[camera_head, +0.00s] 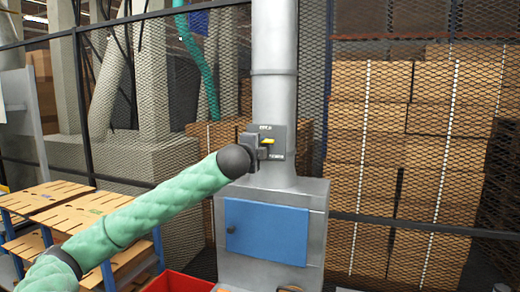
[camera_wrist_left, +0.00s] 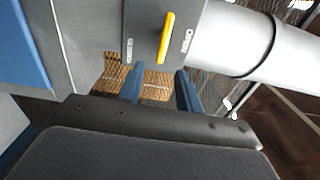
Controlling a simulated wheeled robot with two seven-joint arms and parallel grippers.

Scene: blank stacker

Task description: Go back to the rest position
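My left gripper (camera_head: 259,153) is in front of a grey switch plate on the metal pipe, at the end of my green-sleeved arm. In the left wrist view its two blue fingers (camera_wrist_left: 159,72) stand apart with nothing between them. A yellow lever (camera_wrist_left: 166,38) on the grey switch plate (camera_wrist_left: 143,30) lies just beyond the fingertips, apart from them. The lever also shows in the head view (camera_head: 267,140), close to the gripper. My right gripper does not show clearly in either view.
A grey machine cabinet (camera_head: 270,190) with a blue door (camera_head: 266,232) stands below the pipe (camera_head: 274,90). A red bin (camera_head: 178,283) is at its lower left. Flat cardboard lies on a blue-framed rack (camera_head: 50,243) at left. Mesh fencing (camera_head: 350,60) stands before stacked boxes (camera_head: 430,150).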

